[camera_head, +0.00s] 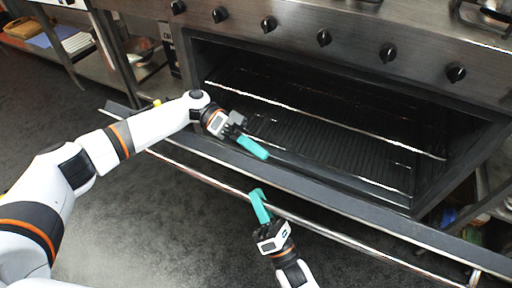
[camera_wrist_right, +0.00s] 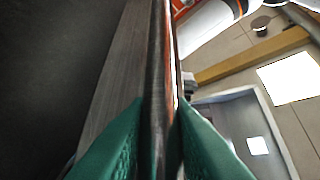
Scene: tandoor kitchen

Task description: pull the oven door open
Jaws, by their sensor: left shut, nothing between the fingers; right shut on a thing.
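The oven door (camera_head: 345,203) is tilted down and out from the oven (camera_head: 300,40), and the dark cavity (camera_head: 310,110) with its wire racks is exposed. A long metal handle bar (camera_head: 345,235) runs along the door's outer edge. My right gripper (camera_head: 260,205), with teal fingers, is shut on this handle near its middle. In the right wrist view the bar (camera_wrist_right: 160,70) runs between the two fingers (camera_wrist_right: 160,130). My left gripper (camera_head: 253,147) is shut and empty, over the inner side of the door at the cavity's front. Whether it touches the door I cannot tell.
Several black knobs (camera_head: 323,38) line the panel above the cavity. A metal shelf unit (camera_head: 90,65) stands to the left, with a bowl (camera_head: 140,50) on it. Dark floor (camera_head: 160,220) in front of the door is clear apart from my arms.

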